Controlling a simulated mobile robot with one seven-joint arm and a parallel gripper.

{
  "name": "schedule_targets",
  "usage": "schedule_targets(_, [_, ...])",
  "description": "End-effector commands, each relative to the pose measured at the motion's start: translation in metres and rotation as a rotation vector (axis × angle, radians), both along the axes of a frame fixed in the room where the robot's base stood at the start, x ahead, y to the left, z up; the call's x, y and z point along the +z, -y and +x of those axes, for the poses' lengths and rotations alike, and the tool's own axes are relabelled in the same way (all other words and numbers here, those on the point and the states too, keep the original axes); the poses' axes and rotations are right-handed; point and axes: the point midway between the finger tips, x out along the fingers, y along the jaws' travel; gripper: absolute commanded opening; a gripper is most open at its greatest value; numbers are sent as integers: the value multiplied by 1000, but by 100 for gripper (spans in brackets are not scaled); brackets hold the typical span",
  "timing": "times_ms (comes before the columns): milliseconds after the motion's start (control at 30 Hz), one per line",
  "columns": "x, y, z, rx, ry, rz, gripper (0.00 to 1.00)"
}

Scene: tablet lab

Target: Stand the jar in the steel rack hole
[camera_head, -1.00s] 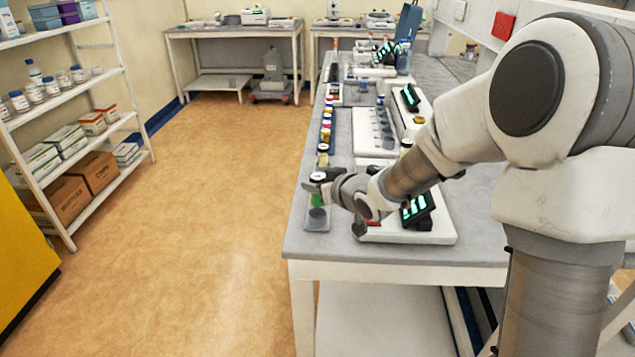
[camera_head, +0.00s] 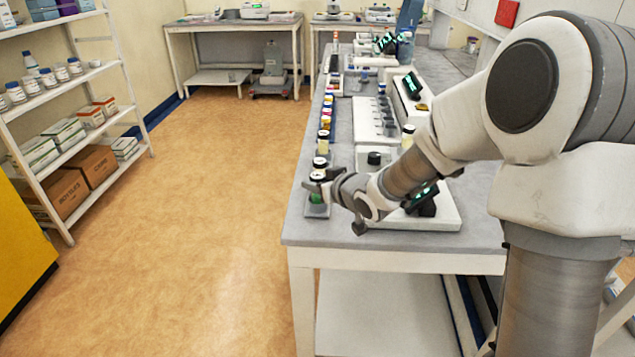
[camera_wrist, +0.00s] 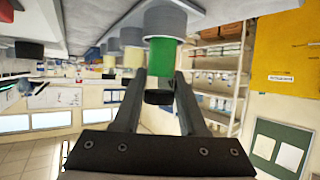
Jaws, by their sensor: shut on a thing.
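The jar (camera_head: 316,198) has a green body and a dark cap with a white top. My gripper (camera_head: 317,186) is shut on it near the cap and holds it upright at the bench's near left corner. The steel rack (camera_head: 318,212) is a small grey piece directly below the jar. The wrist view is upside down: the jar's green body (camera_wrist: 161,58) is between the fingers of my gripper (camera_wrist: 159,80), and its lower end meets a grey cylinder (camera_wrist: 165,20) of the rack. I cannot tell how deep the jar sits in the hole.
A row of capped jars (camera_head: 325,135) runs back along the bench's left edge. White instruments with lit displays (camera_head: 421,200) stand just right of my gripper. The floor left of the bench (camera_head: 215,210) is clear. A shelf unit (camera_head: 70,105) stands at the far left.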

Motion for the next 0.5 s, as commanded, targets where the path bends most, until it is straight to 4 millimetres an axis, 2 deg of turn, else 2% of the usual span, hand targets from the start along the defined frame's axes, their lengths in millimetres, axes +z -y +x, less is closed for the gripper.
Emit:
schedule_targets(433, [-10, 0, 0, 0, 0, 0, 0])
schedule_targets(467, [-9, 0, 0, 0, 1, 1, 46])
schedule_targets(500, [-9, 0, 0, 0, 0, 0, 54])
